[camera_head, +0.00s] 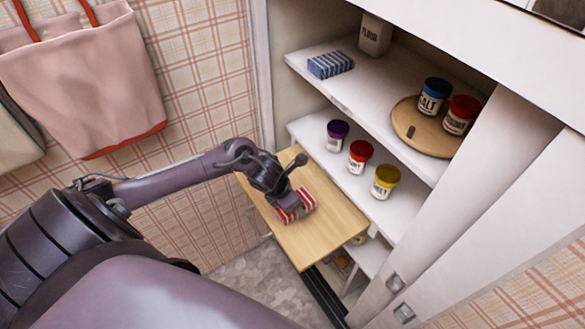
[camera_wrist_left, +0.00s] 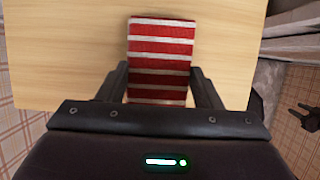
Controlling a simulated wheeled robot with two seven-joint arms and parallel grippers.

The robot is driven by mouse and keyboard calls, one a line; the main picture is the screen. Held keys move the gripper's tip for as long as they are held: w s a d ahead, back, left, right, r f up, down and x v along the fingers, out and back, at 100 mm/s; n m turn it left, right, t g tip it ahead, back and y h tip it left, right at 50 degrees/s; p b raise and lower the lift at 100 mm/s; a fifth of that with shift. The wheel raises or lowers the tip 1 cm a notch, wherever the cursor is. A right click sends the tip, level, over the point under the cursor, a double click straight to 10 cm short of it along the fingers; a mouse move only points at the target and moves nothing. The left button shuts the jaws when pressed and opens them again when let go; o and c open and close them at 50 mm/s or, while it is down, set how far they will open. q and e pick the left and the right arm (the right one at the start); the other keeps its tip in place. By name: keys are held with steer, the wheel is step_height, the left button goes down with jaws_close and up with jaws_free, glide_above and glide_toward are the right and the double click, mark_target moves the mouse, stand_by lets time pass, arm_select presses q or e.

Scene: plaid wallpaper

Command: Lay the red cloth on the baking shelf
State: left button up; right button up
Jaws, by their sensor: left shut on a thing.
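The red cloth (camera_head: 297,205) is a folded block with white stripes, on a pale wooden pull-out board (camera_head: 315,236). In the left wrist view the cloth (camera_wrist_left: 160,50) lies between the two fingers of my left gripper (camera_wrist_left: 163,85), which is shut on it. The head view shows my left gripper (camera_head: 285,208) over the board, partly hiding the cloth. The upper white shelf (camera_head: 345,88) holds a flour packet (camera_head: 375,35) and a folded blue striped cloth (camera_head: 330,65). A dark shape at the right edge of the left wrist view looks like my right gripper (camera_wrist_left: 300,114); its opening is unclear.
A round wooden tray (camera_head: 415,138) on the upper shelf carries a blue-lidded salt jar (camera_head: 432,97) and a red-lidded jar (camera_head: 460,115). The lower shelf holds purple-lidded (camera_head: 337,135), red-lidded (camera_head: 359,157) and yellow-lidded (camera_head: 385,181) jars. The upper shelf's middle is clear. A white door (camera_head: 470,160) stands right.

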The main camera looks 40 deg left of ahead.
arm_select(q)
step_height(320, 180, down, 4)
steer(key=shift+r, duration=0.2)
steer(key=o, duration=0.9)
steer(key=shift+f, duration=0.1)
steer(key=shift+s+a+r, duration=0.1)
steer(key=shift+s+r, duration=0.05)
steer(key=shift+r, duration=0.05)
steer(key=v, duration=0.2)
steer(key=b+v, duration=0.1)
steer(key=v, duration=0.3)
steer(key=shift+w+r+b, duration=0.2)
steer(key=shift+r+b, duration=0.1)
steer(key=shift+b, duration=0.1)
steer(key=shift+s+r, duration=0.2)
steer(key=shift+r, duration=0.2)
